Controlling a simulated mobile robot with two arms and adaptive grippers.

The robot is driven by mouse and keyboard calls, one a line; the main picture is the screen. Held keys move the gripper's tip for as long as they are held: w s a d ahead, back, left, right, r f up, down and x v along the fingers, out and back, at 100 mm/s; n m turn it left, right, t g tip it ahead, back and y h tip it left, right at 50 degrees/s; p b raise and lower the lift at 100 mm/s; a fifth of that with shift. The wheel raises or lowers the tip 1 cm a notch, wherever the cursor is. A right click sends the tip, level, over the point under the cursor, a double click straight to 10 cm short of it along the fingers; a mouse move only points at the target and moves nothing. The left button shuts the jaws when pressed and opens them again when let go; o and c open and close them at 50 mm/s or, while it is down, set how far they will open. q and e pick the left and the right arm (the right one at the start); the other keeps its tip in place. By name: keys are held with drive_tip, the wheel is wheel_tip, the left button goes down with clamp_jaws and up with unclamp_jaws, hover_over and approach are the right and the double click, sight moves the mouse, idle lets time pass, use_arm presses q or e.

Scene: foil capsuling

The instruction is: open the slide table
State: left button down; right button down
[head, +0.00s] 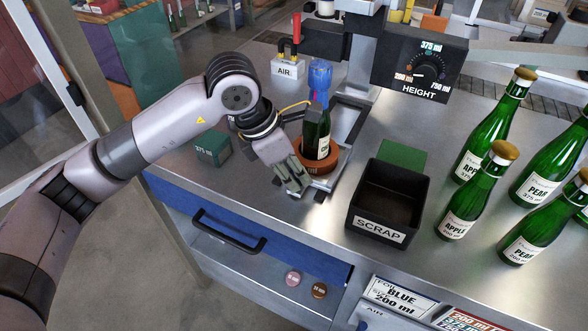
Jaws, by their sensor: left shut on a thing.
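The slide table is a metal slide (347,129) with a brown round holder (330,162) at its front, in the middle of the head view. A green bottle (324,135) with a blue foil capsule (320,74) stands upright in the holder. My left gripper (298,186) points down at the front left edge of the holder, with its fingers shut on the slide table's front part. The fingers hide the exact spot they hold and part of the holder. My right gripper is out of view.
A black SCRAP bin (384,199) stands just right of the holder. Several green bottles (470,204) stand farther right. A small green block (213,149) lies left of the gripper. A HEIGHT dial box (420,64) hangs behind. A blue drawer (230,231) is below the front edge.

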use_arm(q)
drive_tip(key=shift+r, duration=0.1)
drive_tip(key=c, duration=1.4)
unclamp_jaws()
drive_tip(key=v, duration=1.2)
drive_tip(key=shift+a, duration=0.1)
